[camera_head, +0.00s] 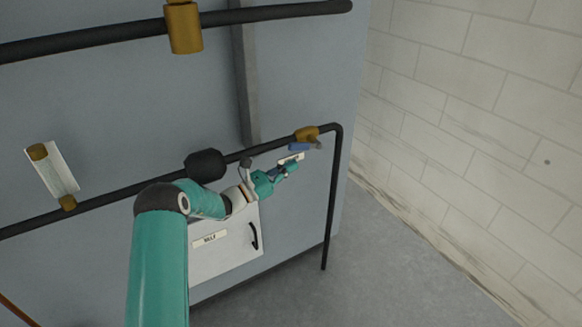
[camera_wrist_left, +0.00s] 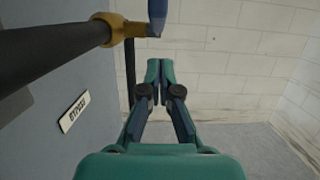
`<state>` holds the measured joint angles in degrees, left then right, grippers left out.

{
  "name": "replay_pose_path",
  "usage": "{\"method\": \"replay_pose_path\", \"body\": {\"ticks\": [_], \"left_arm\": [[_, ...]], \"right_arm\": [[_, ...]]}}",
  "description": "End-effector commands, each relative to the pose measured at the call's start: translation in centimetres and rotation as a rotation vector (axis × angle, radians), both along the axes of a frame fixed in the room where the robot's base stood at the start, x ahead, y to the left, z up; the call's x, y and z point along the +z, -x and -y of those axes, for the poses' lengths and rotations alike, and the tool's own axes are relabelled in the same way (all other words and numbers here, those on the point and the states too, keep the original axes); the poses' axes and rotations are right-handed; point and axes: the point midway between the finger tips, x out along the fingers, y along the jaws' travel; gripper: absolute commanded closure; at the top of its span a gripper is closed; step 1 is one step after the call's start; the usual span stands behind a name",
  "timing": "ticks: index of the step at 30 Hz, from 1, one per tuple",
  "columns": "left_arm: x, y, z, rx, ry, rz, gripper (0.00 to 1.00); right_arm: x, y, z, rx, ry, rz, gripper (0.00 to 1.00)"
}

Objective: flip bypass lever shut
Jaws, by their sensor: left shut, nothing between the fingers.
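The bypass lever is a blue handle (camera_head: 301,147) on a brass valve (camera_head: 307,133) near the right end of the dark pipe. In the left wrist view the blue handle (camera_wrist_left: 157,12) shows at the top edge, partly cut off, beside the brass valve (camera_wrist_left: 118,28). A white plate (camera_wrist_left: 74,112) marked BYPASS is on the panel below the pipe. My left gripper (camera_head: 293,167) is just below the handle in the head view. In the left wrist view its fingertips (camera_wrist_left: 158,68) are together and empty, with a gap in the picture between them and the handle. My right gripper is not in view.
The dark pipe (camera_head: 110,196) runs along the blue-grey panel and bends down to the floor at right. A white box door (camera_head: 225,252) with a black handle is below. Open floor lies before the brick wall (camera_head: 480,130).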

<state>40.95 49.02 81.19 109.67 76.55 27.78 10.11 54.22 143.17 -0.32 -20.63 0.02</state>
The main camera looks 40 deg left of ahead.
Motion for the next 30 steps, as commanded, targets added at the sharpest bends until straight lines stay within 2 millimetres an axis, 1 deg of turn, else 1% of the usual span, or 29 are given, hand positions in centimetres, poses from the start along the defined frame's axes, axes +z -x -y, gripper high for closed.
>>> {"method": "replay_pose_path", "body": {"ticks": [1, 2, 3, 9, 15, 20, 30], "left_arm": [[-1.9, 0.2, -0.1, 0.000, 0.001, -0.002, 1.00], [-1.6, 0.6, -0.4, 0.003, 0.000, -0.001, 1.00], [-1.0, 1.7, -1.0, 0.006, 0.000, -0.002, 1.00], [-0.8, 5.7, -2.5, 0.001, -0.001, -0.002, 1.00], [-0.7, 8.3, -3.4, -0.003, -0.001, -0.002, 1.00], [-0.7, 9.1, -3.7, -0.005, -0.001, -0.002, 1.00], [-0.7, 9.1, -3.7, -0.007, -0.001, -0.003, 1.00]], "right_arm": [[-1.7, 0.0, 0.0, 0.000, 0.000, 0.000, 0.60], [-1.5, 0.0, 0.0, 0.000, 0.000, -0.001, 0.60], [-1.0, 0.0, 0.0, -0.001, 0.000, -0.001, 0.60], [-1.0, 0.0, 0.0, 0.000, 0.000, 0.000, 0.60], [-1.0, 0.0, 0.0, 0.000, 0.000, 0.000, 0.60], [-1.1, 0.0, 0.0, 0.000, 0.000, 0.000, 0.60], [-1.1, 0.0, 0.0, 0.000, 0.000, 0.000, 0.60]]}}
